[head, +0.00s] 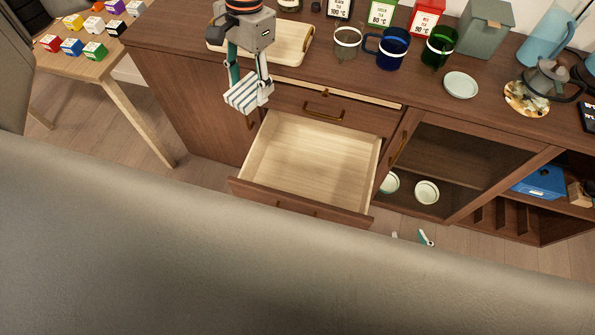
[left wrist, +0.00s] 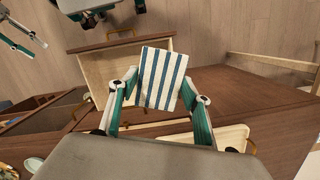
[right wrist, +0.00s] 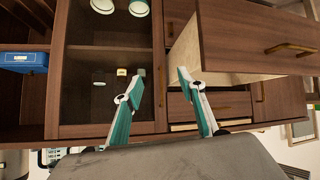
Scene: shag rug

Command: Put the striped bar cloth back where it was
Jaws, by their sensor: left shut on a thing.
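The striped bar cloth (head: 240,95), white with blue-grey stripes and folded into a small rectangle, hangs in my left gripper (head: 248,92). My left gripper is shut on it; in the left wrist view the cloth (left wrist: 163,72) sticks out beyond the fingertips. The cloth is above the back left of an open drawer (head: 310,160), near the cabinet front. The drawer's visible pale wooden floor is bare. My right gripper (right wrist: 161,84) is open and empty in front of the cabinet. Only its fingertips show low in the head view.
The cabinet top (head: 330,75) holds a wooden tray (head: 285,50), mugs (head: 388,47), tea tins, a saucer (head: 461,85) and a kettle (head: 543,82). White bowls (head: 427,192) sit inside the lower cabinet. A side table (head: 78,65) with coloured boxes stands left. A grey surface fills the front.

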